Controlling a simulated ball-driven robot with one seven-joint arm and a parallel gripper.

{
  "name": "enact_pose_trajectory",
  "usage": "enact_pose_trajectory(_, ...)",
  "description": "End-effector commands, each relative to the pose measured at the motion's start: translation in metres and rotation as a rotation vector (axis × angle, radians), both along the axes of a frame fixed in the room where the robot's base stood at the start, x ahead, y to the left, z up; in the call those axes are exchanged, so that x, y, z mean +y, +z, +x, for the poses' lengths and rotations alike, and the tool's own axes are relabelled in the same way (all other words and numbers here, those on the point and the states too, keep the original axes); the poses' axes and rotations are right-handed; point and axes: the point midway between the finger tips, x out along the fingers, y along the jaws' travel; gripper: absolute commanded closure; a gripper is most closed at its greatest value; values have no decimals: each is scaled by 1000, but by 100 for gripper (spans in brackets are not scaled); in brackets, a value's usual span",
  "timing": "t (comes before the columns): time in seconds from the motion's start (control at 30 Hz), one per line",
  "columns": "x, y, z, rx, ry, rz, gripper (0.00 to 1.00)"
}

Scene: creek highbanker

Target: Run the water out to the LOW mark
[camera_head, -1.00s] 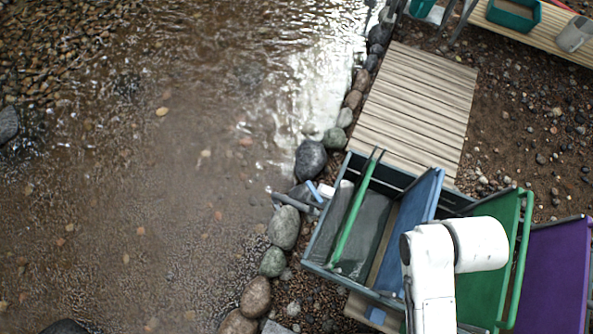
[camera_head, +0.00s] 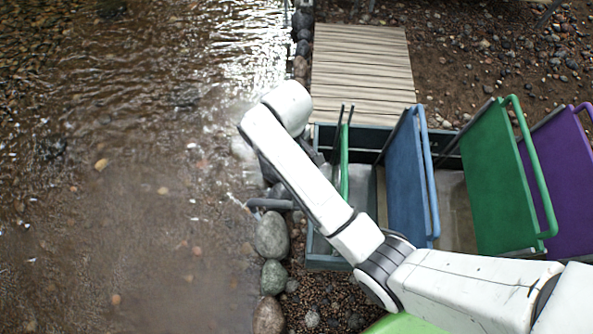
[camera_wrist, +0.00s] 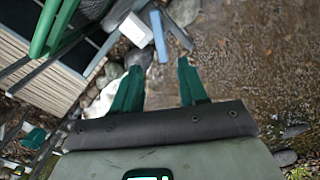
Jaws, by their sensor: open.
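A grey-blue trough box (camera_head: 327,262) stands on the bank, partly hidden by my arm in the head view. A grey outlet pipe (camera_head: 268,204) sticks out of its left end toward the creek. In the wrist view a light-blue lever (camera_wrist: 158,36) and a pale block (camera_wrist: 136,30) sit beside the dark pipe (camera_wrist: 178,30). My gripper (camera_wrist: 158,82) is open and empty, its green fingers apart, pointing toward the lever without visible contact. My gripper is hidden behind my arm in the head view. I cannot make out a LOW mark or the water level.
Blue (camera_head: 408,185), green (camera_head: 497,180) and purple (camera_head: 565,180) panels stand upright along the trough. A green bar (camera_head: 344,165) crosses its left part. A slatted wooden deck (camera_head: 360,70) lies behind. Rounded stones (camera_head: 271,235) edge the open creek (camera_head: 120,230).

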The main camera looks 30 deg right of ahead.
Motion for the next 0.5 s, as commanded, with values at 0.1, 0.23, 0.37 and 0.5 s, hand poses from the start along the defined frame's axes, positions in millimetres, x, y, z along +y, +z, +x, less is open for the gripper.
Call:
enact_pose_trajectory(0.1, 0, -19, -2, 4, 0, 0, 57)
enact_pose_trajectory(0.23, 0, -43, -2, 5, 0, -2, 57)
enact_pose_trajectory(0.37, 0, -66, -2, 4, -1, -1, 57)
enact_pose_trajectory(0.5, 0, -85, -2, 3, -1, -1, 57)
